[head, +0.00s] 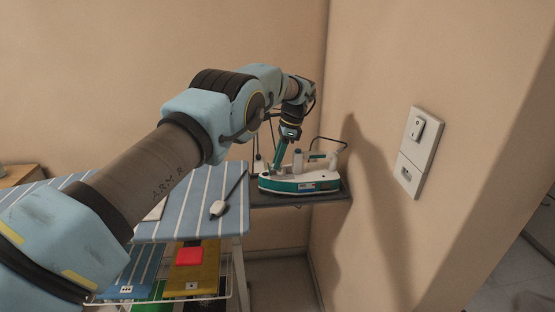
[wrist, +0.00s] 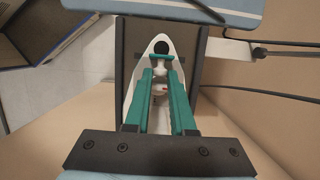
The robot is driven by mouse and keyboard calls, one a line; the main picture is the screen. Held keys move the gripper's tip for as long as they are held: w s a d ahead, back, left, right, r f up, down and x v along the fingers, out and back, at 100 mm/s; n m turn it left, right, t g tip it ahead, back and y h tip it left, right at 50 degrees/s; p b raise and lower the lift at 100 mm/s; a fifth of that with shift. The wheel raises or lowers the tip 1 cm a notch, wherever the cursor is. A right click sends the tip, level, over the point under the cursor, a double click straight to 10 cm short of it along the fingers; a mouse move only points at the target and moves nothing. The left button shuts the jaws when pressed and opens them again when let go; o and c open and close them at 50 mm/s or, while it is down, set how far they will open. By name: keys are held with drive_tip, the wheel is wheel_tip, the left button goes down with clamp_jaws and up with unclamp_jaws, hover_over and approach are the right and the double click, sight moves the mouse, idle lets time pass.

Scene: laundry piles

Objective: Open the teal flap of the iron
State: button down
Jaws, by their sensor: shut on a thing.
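The iron (head: 300,184), white above a teal band, stands on a dark shelf in the corner. Its white body with a round black spot also shows in the wrist view (wrist: 161,40). My gripper (head: 276,168) reaches down to the iron's left part in the head view. In the wrist view its two teal fingers (wrist: 161,70) converge over the iron. A small teal piece, the flap (wrist: 161,57), lies across at their tips, and the fingers are shut on it. The exact contact is hard to see, since fingers and flap share a colour.
The dark shelf (head: 268,204) sits against the wall. A striped ironing board (head: 180,228) stands left of it, with a dark cord and white-tipped piece (head: 218,208) on top. Folded cloths (head: 194,280) lie below. A wall switch plate (head: 417,150) is at right.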

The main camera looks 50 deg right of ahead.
drive_tip(key=shift+s, duration=0.15)
drive_tip(key=c, duration=0.8)
unclamp_jaws()
